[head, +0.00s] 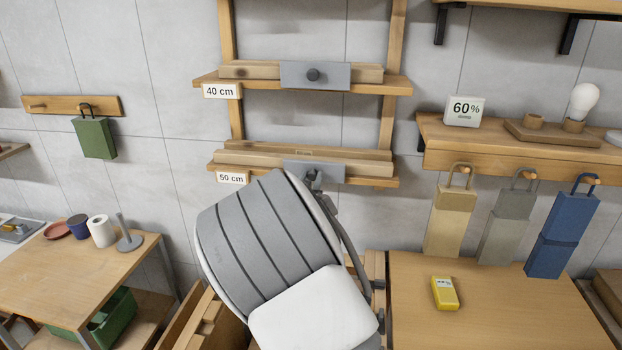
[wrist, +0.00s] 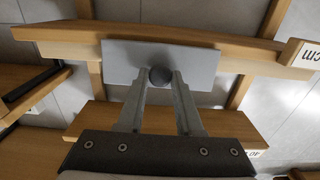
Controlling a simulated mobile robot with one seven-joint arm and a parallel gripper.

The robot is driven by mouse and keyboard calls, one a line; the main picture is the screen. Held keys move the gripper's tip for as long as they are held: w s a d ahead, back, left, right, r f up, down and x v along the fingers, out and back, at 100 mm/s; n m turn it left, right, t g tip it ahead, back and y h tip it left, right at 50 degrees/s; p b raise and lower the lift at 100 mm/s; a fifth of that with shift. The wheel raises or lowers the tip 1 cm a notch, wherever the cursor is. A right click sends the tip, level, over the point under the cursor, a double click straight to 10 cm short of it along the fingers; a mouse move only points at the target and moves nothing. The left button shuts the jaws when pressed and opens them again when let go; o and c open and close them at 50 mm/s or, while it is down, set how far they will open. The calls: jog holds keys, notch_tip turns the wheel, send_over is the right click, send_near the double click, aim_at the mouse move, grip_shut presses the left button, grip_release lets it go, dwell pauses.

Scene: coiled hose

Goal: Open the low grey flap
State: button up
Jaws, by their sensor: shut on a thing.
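The low grey flap (head: 332,170) is at the 50 cm shelf in the head view, partly hidden by my arm. In the wrist view the flap (wrist: 120,62) is a flat grey plate with a round dark knob (wrist: 160,76) at its middle. My gripper (wrist: 161,80) is shut on this knob, one finger on each side. In the head view my gripper (head: 313,178) is a small dark shape in front of the flap, mostly hidden behind my arm. How far the flap is tilted I cannot tell.
An upper grey flap (head: 330,76) with a dark knob sits at the 40 cm shelf (head: 398,85). A wooden table (head: 500,310) with a yellow box (head: 445,293) is at right. Several bags hang under the right shelf (head: 435,150). Another table (head: 70,270) stands at left.

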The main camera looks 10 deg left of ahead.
jog(key=shift+f+b, duration=0.25)
jog(key=shift+b, duration=0.2)
grip_shut()
